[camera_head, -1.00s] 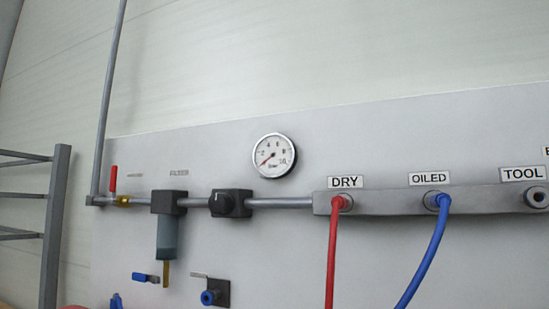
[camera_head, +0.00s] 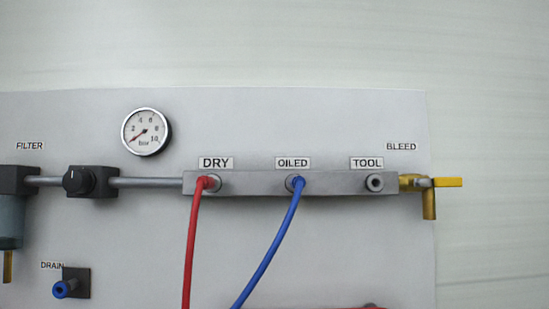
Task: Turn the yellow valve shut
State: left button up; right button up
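The yellow valve (camera_head: 446,182) sits at the right end of the grey manifold, under the label BLEED (camera_head: 401,147). Its yellow lever points right, level and in line with the manifold (camera_head: 335,183). A brass body and a short brass outlet (camera_head: 429,205) pointing down are beside the lever. Neither of my grippers is in view.
A red hose (camera_head: 192,245) is on the DRY port and a blue hose (camera_head: 271,250) on the OILED port. The TOOL port (camera_head: 375,182) is empty. A gauge (camera_head: 146,131), black regulator (camera_head: 90,182) and filter (camera_head: 12,215) are left. Right of the lever is bare wall.

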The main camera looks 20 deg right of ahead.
aim_at(441, 181)
jog(key=z, duration=1.7)
jog(key=l+u, duration=0.1)
